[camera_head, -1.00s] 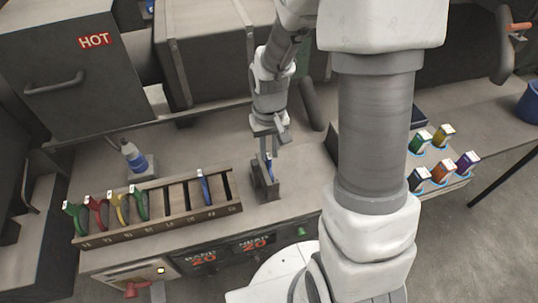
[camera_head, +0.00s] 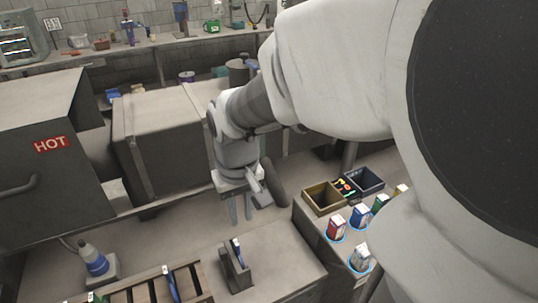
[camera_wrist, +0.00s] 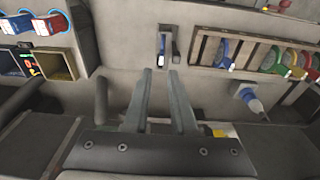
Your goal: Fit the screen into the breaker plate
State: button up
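My gripper (camera_head: 240,210) hangs empty, fingers down, above the bench and a little above a small dark stand (camera_head: 237,277). The stand holds an upright piece with a blue top (camera_head: 237,246); the gripper does not touch it. In the wrist view my gripper (camera_wrist: 161,72) has its two fingers apart, with nothing between them, and the stand (camera_wrist: 164,52) lies beyond the tips. A slotted rack (camera_head: 127,294) holds a blue-handled piece (camera_head: 172,287); the wrist view also shows green, red and yellow handles there. I cannot tell which piece is the screen or the breaker plate.
A machine marked HOT (camera_head: 52,145) and a long grey housing (camera_head: 165,135) stand behind. A brown bin (camera_head: 322,198), a dark bin (camera_head: 364,179) and several small cartons (camera_head: 335,228) stand at right.

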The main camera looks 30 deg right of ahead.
jog(key=s+r+t, duration=0.4)
jog(key=s+r, duration=0.4)
jog(key=shift+s+a+r, duration=0.15)
jog(key=shift+s+r, duration=0.1)
jog(key=shift+r, duration=0.15)
jog(key=shift+a, duration=0.1)
